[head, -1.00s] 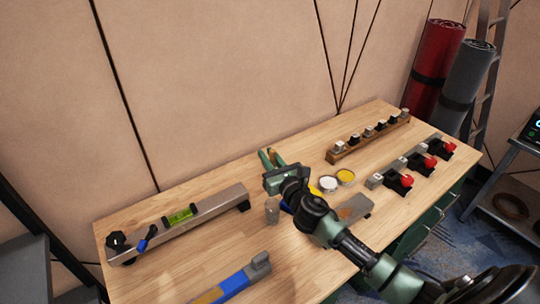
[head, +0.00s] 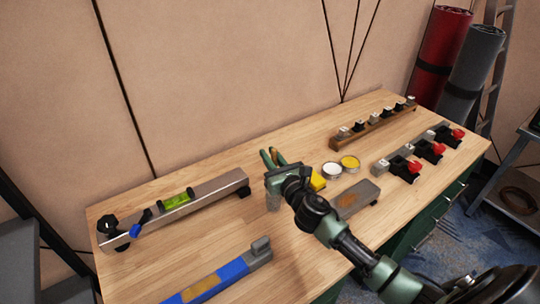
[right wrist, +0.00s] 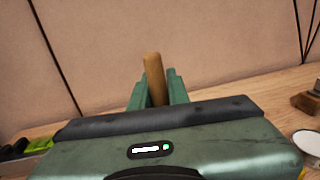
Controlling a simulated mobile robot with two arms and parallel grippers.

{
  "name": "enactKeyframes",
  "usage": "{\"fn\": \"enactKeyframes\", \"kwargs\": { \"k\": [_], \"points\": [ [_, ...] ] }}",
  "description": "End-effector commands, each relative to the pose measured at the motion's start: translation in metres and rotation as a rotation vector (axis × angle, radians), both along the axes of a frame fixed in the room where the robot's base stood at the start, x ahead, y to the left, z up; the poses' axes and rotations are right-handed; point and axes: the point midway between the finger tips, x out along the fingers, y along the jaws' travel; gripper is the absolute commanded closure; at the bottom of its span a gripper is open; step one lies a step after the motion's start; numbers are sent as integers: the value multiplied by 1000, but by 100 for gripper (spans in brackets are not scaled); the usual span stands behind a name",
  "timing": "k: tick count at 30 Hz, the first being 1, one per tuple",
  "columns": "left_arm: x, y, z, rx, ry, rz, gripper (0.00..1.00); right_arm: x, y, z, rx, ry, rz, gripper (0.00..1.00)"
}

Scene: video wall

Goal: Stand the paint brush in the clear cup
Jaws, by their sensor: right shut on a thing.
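My right gripper (head: 270,158) is shut on the paint brush; its wooden handle (right wrist: 154,70) stands up between the green fingers in the right wrist view. The brush's lower end is hidden behind the gripper. A small greyish, see-through shape, likely the clear cup (head: 273,203), stands on the table just below the gripper in the head view, its top covered by the gripper. I cannot tell whether the brush's lower end is inside it. My left gripper is not in view.
On the wooden table, a bar with a green level (head: 177,200) lies left and a blue-ended bar (head: 225,276) in front. Racks (head: 375,124) stand farther right.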

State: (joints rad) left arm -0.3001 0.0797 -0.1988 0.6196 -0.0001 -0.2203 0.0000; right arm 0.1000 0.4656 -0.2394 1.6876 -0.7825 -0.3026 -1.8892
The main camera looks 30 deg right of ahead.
Motion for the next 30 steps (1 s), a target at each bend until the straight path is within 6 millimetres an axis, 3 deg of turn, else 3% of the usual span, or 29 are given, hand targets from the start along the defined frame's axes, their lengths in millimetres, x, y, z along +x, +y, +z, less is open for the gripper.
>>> {"fn": "enactKeyframes", "kwargs": {
  "k": [18,30],
  "points": [
    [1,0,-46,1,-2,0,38,0,0,-52,0,1,0,100],
    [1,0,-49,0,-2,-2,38,0,0,-55,0,0,0,100]
  ]
}}
